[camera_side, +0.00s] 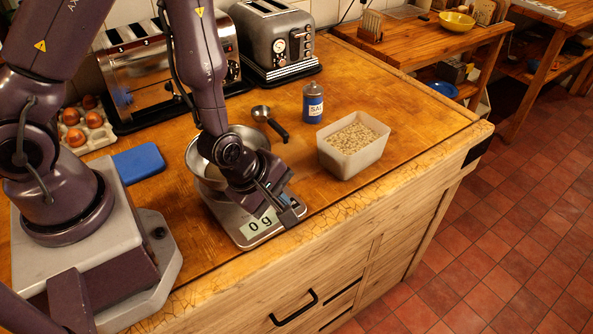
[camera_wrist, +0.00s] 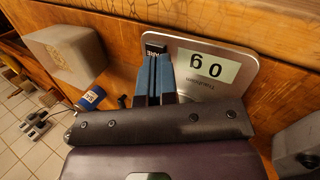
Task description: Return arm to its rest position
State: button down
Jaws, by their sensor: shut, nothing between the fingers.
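My arm reaches down over the wooden counter from the left in the side view. My gripper (camera_side: 283,207) is low over the front of the kitchen scale (camera_side: 236,226), whose display reads 0 g. In the wrist view my gripper (camera_wrist: 155,60) shows two blue fingers side by side, shut with nothing between them, next to the scale's display (camera_wrist: 207,66). I cannot tell whether the fingertips touch the scale. A metal bowl (camera_side: 199,165) stands on the scale, partly hidden behind my arm.
A tub of pale grains (camera_side: 347,163), a blue salt shaker (camera_side: 312,108) and a metal scoop (camera_side: 262,114) are to the right. Toasters (camera_side: 264,45) stand behind. A blue block (camera_side: 138,163) and an egg tray (camera_side: 88,137) are at left. The counter's right end is clear.

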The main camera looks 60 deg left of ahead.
jog(key=s+a+r+m, duration=0.3)
jog(key=r+m, duration=0.3)
jog(key=r, duration=0.3)
jog(key=s+a+r+m, duration=0.2)
jog(key=s+r+m, duration=0.2)
jog(key=r+m, duration=0.3)
jog(key=s+a+r+m, duration=0.3)
jog(key=r+m, duration=0.4)
jog(key=r, duration=0.5)
jog(key=shift+s+a+r+y, duration=0.15)
jog(key=shift+a+r+y, duration=0.15)
jog(key=shift+y, duration=0.1)
